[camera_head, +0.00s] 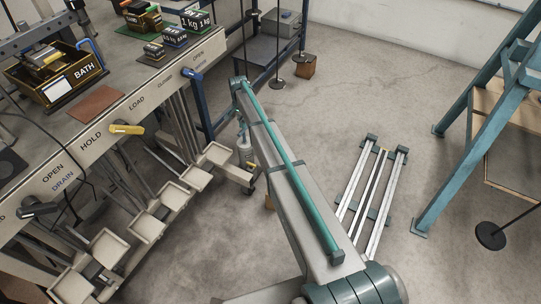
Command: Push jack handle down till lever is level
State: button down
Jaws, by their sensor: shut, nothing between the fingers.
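My arm reaches from the lower right across the middle of the view and covers what lies behind it. Beyond its left edge, small and partly hidden, the dark tip of my gripper (248,189) appears to point down beside the benches' lower beams. It is shut, with nothing seen in it. I cannot make out the jack handle for certain. Several grey levers with square pans (217,153) stick out low from the bench front, at differing heights. I cannot tell which one is the task's lever, or whether the gripper touches anything.
The labelled bench (130,85) fills the left, with a blue handle (191,73), a yellow handle (127,129) and a black handle (38,208). A white-railed rack (371,185) lies on the floor at right. A teal frame (465,135) stands farther right. Floor between is clear.

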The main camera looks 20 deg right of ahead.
aim_at(243, 131)
jog(key=shift+f+b, duration=0.4)
jog(key=shift+f, duration=2.3)
notch_tip(243, 131, up, 9)
jog(key=p, duration=0.5)
jog(key=shift+r+p, duration=0.1)
jog(key=shift+p, duration=0.25)
